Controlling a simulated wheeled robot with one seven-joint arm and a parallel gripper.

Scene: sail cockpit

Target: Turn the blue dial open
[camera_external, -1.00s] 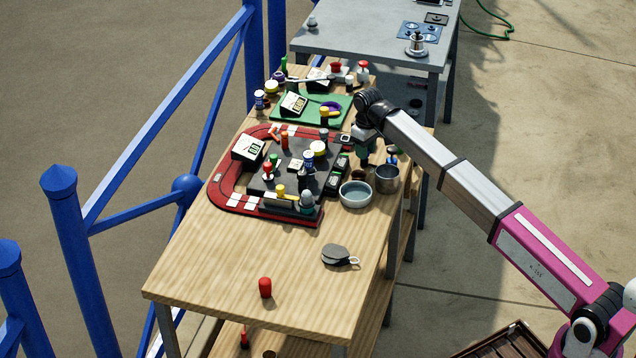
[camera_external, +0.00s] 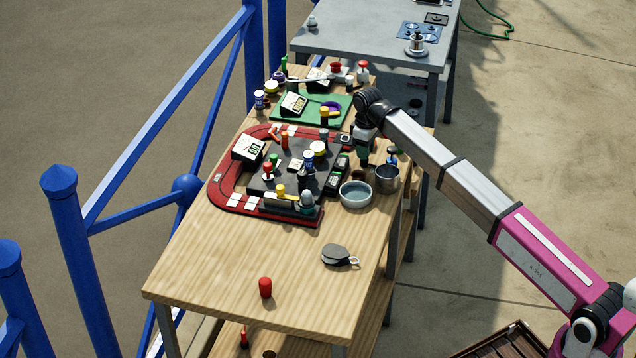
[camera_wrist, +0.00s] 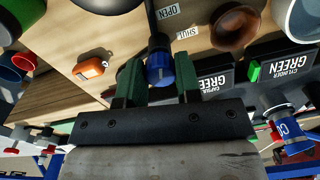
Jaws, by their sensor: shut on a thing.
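The blue dial (camera_wrist: 160,68) shows in the wrist view at the upper centre, a ribbed blue knob with a dark top. My gripper (camera_wrist: 158,80) has its two green fingers on either side of the dial and is shut on it. White labels reading OPEN (camera_wrist: 168,11) and SHUT (camera_wrist: 188,32) lie on the wood beside the dial, upside down in the picture. In the external view my gripper (camera_external: 363,150) points down at the table's right edge, and the dial is hidden there behind my arm.
A brown funnel-like cup (camera_wrist: 236,26) and black boxes labelled GREEN (camera_wrist: 285,68) are close to my gripper. An orange piece (camera_wrist: 90,67) lies on the other side. In the external view a bowl (camera_external: 355,194) and a metal cup (camera_external: 387,178) stand near. The table's front (camera_external: 215,260) is mostly clear.

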